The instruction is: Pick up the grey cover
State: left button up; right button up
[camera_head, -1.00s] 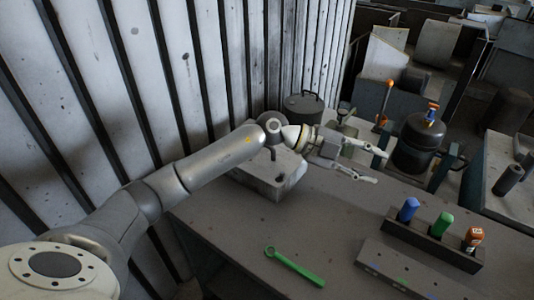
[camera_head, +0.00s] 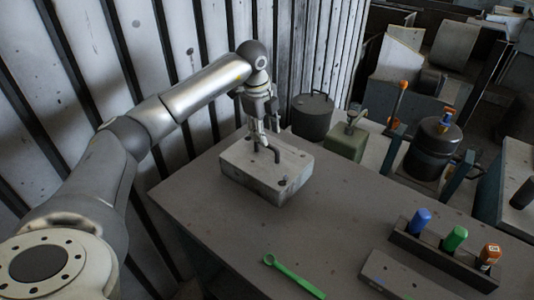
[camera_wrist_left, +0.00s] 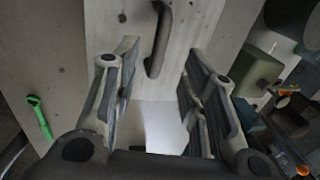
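The grey cover (camera_head: 262,177) is a thick, block-like piece with a curved bar handle on top, lying at the far left of the table. My left gripper (camera_head: 263,128) points down just above it, close to the handle. In the left wrist view the gripper (camera_wrist_left: 161,55) is open, its two fingers apart. The handle (camera_wrist_left: 160,40) shows in the gap between them, towards their tips, and nothing is gripped. The cover's pale top (camera_wrist_left: 205,30) lies beyond the fingers. My right gripper is not in view.
A green wrench (camera_head: 292,276) lies near the table's front. A dark rack (camera_head: 440,260) with blue, green and orange-red items stands at the right. A dark lidded pot (camera_head: 312,117) and a green box-like object (camera_head: 346,143) stand behind the cover. The table's middle is clear.

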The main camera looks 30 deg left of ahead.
aim_at(269, 146)
pick_arm(q)
jog(key=shift+w+f, duration=0.15)
jog(key=shift+f, duration=0.55)
jog(key=f, duration=0.1)
jog(key=f+p, duration=0.2)
jog(key=f, duration=0.1)
jog(key=shift+w+d+f, duration=0.1)
jog(key=shift+w+d, duration=0.2)
jog(key=shift+d, duration=0.05)
jog(key=shift+w+f, duration=0.1)
jog(key=shift+f, duration=0.3)
grip_shut()
